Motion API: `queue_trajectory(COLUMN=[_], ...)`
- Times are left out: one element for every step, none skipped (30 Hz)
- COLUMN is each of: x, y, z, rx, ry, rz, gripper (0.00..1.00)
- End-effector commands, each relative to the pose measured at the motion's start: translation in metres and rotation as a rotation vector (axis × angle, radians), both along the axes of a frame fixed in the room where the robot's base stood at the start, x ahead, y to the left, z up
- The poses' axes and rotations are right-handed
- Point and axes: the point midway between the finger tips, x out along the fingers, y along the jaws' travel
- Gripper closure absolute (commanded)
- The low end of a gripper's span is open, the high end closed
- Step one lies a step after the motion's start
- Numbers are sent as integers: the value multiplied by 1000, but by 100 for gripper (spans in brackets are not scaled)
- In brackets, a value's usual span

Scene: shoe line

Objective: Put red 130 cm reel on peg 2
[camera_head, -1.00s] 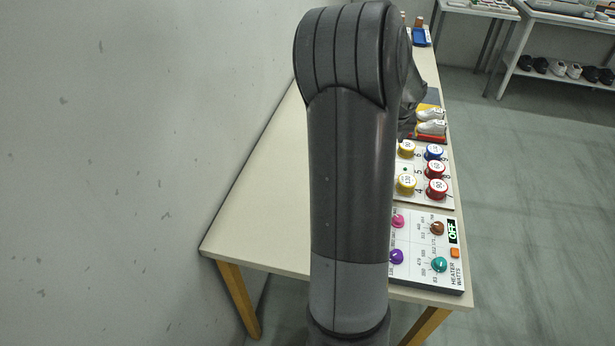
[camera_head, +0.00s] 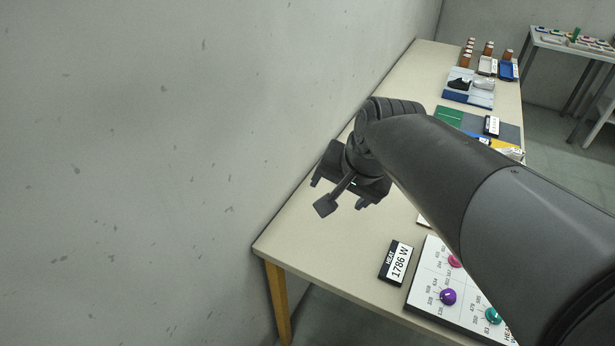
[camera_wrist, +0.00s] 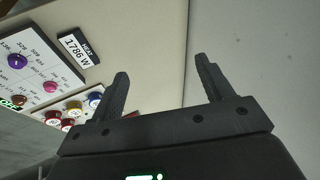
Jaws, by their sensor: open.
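My gripper (camera_head: 340,192) is open and empty above the bare left part of the table, near the wall. In the wrist view its two fingers stand wide apart, with nothing between the tips (camera_wrist: 162,68). My left finger partly covers that area. The reel labels and peg numbers are too small to read there, so I cannot tell which red reel is 130 cm. In the head view my arm hides the reels.
A white heater panel with knobs (camera_head: 447,297) lies at the table's near end, beside a sign reading 1786 W (camera_head: 397,263). Shoes (camera_head: 461,84), trays (camera_head: 487,66) and brown bottles (camera_head: 508,56) stand farther back. The wall borders the table's left side; bare tabletop lies along it.

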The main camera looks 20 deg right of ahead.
Motion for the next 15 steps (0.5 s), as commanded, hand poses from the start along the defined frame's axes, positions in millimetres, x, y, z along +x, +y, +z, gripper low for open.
queue_trajectory(x=[-14,-21,-30,-36,-41,-47,-51,-54,-57,-59,-60,-61,-62,-62,-62], y=[12,17,23,27,30,34,36,37,39,40,40,41,41,41,41], z=[1,1,1,0,-1,-2,-2,-3,-3,-3,-4,-4,-5,-5,-5], rx=[-71,-114,-170,-206,-240,-281,-306,-328,-351,-364,-374,-382,-386,-387,-387], ry=[-17,-24,-33,-38,-41,-45,-48,-50,-52,-53,-53,-53,-53,-53,-53], rz=[122,194,280,338,390,451,488,519,553,571,586,596,601,604,605], gripper=[27,27,27,27,27,27,27,27,27,27,27,27,27,27,27])
